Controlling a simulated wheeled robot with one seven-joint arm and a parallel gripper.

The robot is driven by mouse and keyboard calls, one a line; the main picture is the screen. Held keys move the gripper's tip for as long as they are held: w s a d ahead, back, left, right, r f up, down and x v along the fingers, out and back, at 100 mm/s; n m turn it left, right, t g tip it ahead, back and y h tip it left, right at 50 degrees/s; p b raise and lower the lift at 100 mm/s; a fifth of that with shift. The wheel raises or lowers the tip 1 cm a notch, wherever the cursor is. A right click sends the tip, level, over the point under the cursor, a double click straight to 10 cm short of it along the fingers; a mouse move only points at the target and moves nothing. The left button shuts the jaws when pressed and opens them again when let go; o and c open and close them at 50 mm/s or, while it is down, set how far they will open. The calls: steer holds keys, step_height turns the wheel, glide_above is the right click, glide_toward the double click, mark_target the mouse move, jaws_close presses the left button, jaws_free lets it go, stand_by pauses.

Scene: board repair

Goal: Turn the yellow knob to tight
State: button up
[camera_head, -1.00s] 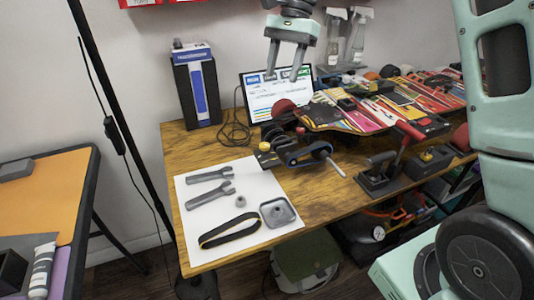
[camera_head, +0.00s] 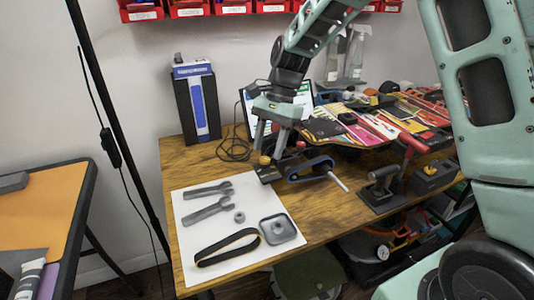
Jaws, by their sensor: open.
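The yellow knob (camera_head: 264,160) sits on top of a dark motor mount (camera_head: 268,173) with a blue-edged belt part (camera_head: 310,168), near the middle of the wooden workbench. My gripper (camera_head: 268,150) points down right at the knob, its two fingers spread apart and open. One finger is at the left of the knob and the other is behind or to its right. I cannot tell whether either finger touches it. A red knob (camera_head: 300,146) shows just right of the fingers.
A colourful skateboard deck (camera_head: 385,122) lies behind to the right. A clamp with a red handle (camera_head: 385,185) stands at the right front. A white sheet (camera_head: 185,265) holds wrenches, a belt and a small tray. A laptop screen (camera_head: 248,103) is behind my gripper.

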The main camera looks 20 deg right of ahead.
steer(key=shift+x, duration=1.1)
steer(key=c, duration=1)
steer(key=shift+r+p, duration=0.15)
steer(key=shift+p, duration=0.2)
steer(key=shift+a+r+n+g+p, duration=0.1)
steer(key=shift+n+g+p, duration=0.2)
steer(key=shift+n+p, duration=0.7)
steer(key=shift+w+f+n+g+h+p, duration=0.1)
steer(key=shift+f+n+g+h+p, duration=0.25)
steer(key=shift+n+p, duration=0.25)
steer(key=shift+r, duration=0.1)
steer(key=o, duration=1)
